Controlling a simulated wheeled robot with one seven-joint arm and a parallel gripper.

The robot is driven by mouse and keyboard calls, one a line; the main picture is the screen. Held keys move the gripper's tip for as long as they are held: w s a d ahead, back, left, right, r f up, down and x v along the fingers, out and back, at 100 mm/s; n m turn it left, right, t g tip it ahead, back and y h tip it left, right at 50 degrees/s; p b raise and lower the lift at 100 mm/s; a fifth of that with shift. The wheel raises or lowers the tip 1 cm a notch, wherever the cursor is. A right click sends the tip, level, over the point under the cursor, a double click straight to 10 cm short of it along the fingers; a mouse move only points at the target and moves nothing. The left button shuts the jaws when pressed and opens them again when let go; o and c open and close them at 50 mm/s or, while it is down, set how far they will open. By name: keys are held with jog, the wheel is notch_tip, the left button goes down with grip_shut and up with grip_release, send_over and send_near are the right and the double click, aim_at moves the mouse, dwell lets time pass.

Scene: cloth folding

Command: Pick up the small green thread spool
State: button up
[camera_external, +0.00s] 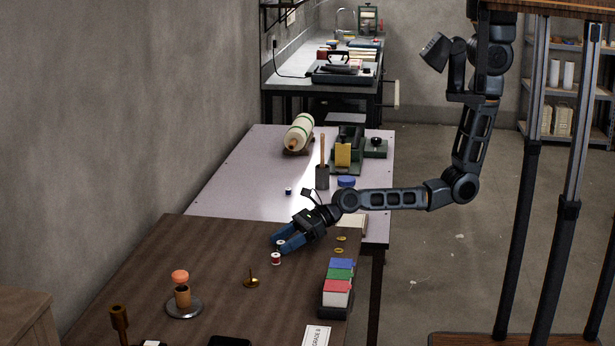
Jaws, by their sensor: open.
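A small red and white spool (276,259) stands upright just in front of the fingertips. A small dark blue spool (289,190) stands on the pale table behind. No spool is clearly green in this view.
On the wooden table (200,255) are a brass piece (251,282), a round stand with an orange top (182,290), and a box of coloured cards (337,290). The pale table (240,180) behind holds a dark cup (322,177) and a fabric roll (299,133).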

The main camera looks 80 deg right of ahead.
jog(key=shift+c, duration=0.5)
grip_shut()
jog(key=shift+r, duration=0.1)
